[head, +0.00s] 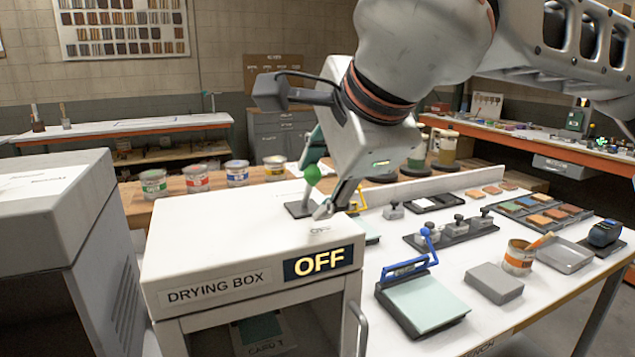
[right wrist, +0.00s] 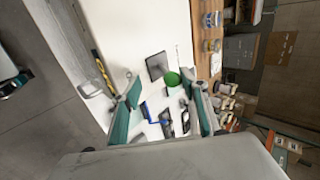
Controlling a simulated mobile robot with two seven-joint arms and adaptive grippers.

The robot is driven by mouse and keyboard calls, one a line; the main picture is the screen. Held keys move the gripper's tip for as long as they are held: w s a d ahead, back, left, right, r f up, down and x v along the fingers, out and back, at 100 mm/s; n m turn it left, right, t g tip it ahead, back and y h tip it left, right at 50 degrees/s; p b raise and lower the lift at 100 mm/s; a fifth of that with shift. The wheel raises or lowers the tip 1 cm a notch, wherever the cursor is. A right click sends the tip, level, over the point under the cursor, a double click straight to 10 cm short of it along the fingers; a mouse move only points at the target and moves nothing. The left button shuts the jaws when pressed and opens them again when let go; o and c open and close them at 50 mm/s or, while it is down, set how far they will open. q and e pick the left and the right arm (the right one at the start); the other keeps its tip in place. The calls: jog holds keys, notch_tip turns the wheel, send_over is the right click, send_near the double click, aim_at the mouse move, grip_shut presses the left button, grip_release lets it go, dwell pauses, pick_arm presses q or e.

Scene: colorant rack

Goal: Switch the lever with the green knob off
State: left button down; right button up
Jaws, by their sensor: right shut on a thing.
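The green knob (head: 312,174) tops a short lever on a dark base plate (head: 299,209) on the white drying box (head: 225,235). The lever looks close to upright. The box's front display (head: 318,262) reads OFF. My right gripper (head: 319,188) reaches down at the knob and is shut on it, though its fingers partly hide the contact. In the right wrist view the green knob (right wrist: 173,79) shows between the teal fingers (right wrist: 166,103), with the dark base plate (right wrist: 157,66) beside it. My left gripper is not in view.
A grey cabinet (head: 50,215) stands left of the box. On the white bench to the right are a blue-handled clamp board (head: 425,300), a grey block (head: 494,283) and an orange-labelled can (head: 519,257). Paint cans (head: 237,173) stand behind the box.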

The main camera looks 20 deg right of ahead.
jog(key=shift+s, duration=0.1)
jog(key=v, duration=1.2)
